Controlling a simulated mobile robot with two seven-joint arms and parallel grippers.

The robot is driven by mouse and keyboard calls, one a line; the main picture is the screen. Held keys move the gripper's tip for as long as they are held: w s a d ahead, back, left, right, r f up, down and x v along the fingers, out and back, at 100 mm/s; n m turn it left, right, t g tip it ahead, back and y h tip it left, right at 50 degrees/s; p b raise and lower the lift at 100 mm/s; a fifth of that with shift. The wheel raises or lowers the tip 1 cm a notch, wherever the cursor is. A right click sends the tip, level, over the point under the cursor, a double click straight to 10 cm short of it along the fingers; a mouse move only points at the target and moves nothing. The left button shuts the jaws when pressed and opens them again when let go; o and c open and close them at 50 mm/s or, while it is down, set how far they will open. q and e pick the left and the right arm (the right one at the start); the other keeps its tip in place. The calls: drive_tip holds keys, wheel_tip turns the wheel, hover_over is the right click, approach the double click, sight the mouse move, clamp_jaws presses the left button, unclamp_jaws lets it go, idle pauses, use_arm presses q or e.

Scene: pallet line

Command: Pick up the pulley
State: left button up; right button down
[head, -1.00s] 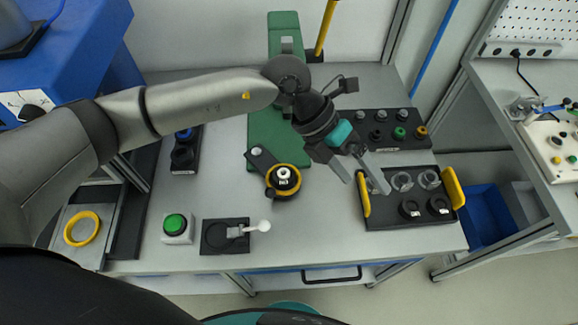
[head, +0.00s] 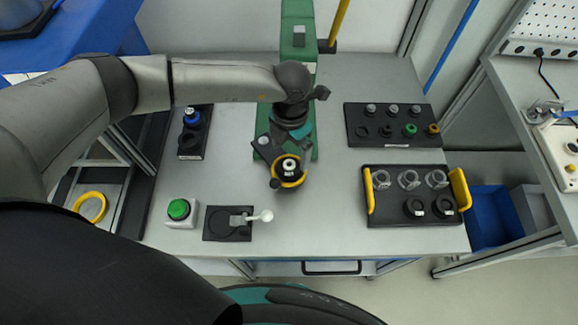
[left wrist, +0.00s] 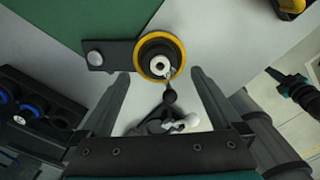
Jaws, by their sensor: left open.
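The pulley (head: 289,168) is a black round part with a pale hub, seated in a yellow-rimmed round holder at the front of the green stand. It also shows in the left wrist view (left wrist: 149,53). My left gripper (head: 289,150) is open above the holder, partly covering its back side in the head view. In the left wrist view its two fingers (left wrist: 161,80) are spread, with the pulley beyond their tips and nothing between them. My right gripper is not in view.
A black tray (head: 388,216) with yellow handles holds clear rings and black round parts at right. Behind it is a rack (head: 395,140) of small parts. A green button box (head: 181,210) and a clamp plate (head: 222,227) with a white-knobbed lever stand in front.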

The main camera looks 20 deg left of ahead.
sight(290, 164)
use_arm(q)
drive_tip(key=shift+s+f, duration=0.1)
drive_tip(key=shift+f, duration=2.75)
drive_tip(key=shift+a, duration=0.1)
drive_tip(key=c, duration=1.5)
drive_tip(key=shift+r, duration=0.1)
clamp_jaws()
drive_tip(key=shift+r, duration=0.1)
